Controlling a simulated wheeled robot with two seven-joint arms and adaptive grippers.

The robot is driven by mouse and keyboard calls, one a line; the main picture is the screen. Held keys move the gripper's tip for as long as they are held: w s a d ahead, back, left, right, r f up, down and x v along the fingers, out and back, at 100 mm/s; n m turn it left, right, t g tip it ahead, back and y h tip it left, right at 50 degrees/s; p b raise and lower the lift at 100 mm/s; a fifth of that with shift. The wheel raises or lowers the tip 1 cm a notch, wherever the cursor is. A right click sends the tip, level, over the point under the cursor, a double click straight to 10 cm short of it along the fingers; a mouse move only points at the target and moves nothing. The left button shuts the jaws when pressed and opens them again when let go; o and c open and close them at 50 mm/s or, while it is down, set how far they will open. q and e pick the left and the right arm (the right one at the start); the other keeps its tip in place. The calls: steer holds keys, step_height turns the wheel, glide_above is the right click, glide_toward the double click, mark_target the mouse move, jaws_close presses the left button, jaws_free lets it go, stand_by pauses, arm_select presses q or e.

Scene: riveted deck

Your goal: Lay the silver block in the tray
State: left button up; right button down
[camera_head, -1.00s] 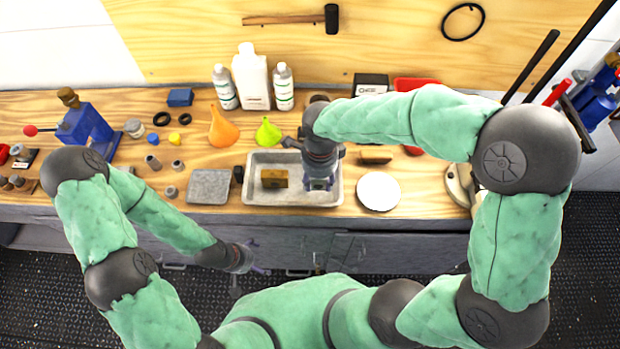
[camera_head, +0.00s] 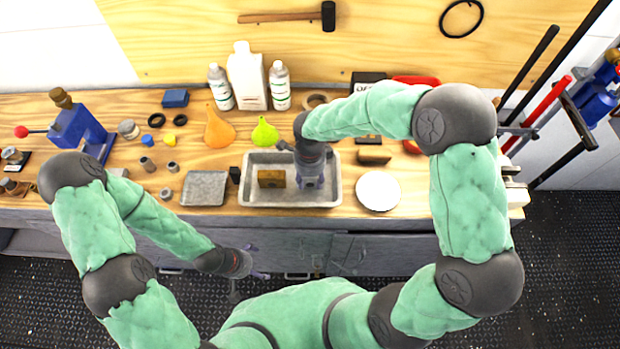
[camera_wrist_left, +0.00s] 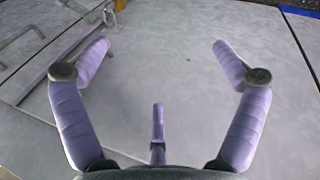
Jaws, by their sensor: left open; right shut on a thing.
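The grey metal tray (camera_head: 331,200) lies near the front edge of the wooden bench. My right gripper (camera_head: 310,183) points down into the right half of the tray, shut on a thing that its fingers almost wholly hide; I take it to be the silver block. I cannot tell whether it touches the tray floor. A brass-brown block (camera_head: 271,178) stands in the tray's left half, just left of the gripper. My left gripper (camera_head: 257,275) hangs low in front of the bench, open and empty; its spread purple fingers show in the left wrist view (camera_wrist_left: 160,85) before grey cabinet fronts.
A grey square plate (camera_head: 205,188) and a small black block (camera_head: 235,174) lie left of the tray. A white disc (camera_head: 378,191) and a brown block (camera_head: 374,158) lie right of it. Funnels (camera_head: 264,132) and bottles (camera_head: 248,78) stand behind.

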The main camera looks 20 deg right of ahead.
steer(key=shift+r, duration=0.1)
steer(key=c, duration=0.6)
jaws_free()
steer(key=shift+c, duration=0.2)
steer(key=shift+r, duration=0.35)
step_height(320, 180, up, 11)
steer(key=p, duration=0.2)
steer(key=shift+r+p, duration=0.15)
steer(key=shift+p, duration=0.15)
